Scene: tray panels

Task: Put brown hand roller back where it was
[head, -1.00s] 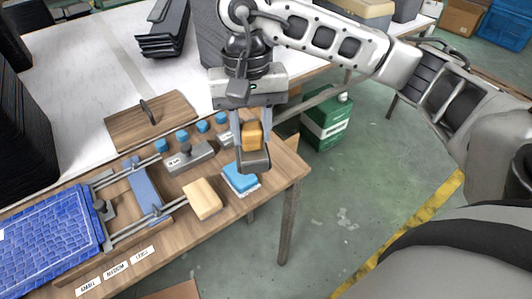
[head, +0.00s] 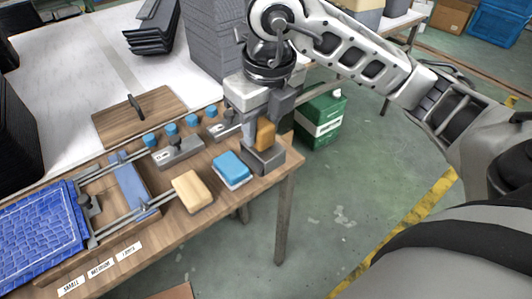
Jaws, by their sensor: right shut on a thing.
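The brown hand roller has an orange-brown upper part (head: 265,134) and a dark grey lower part (head: 263,161). My right gripper (head: 260,128) is shut on it from above, and its fingers partly hide it. The roller is upright at the right end of the wooden worktable (head: 225,202), near its corner. I cannot tell whether its underside touches the wood or is slightly above it. My left gripper is not in view.
Left of the roller are a blue block with a white base (head: 232,168) and a tan block (head: 192,192). Grey tools (head: 178,152) and several blue-topped pieces stand behind. A blue mesh panel (head: 38,235) lies left. A green container (head: 320,122) stands beyond the table's right edge.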

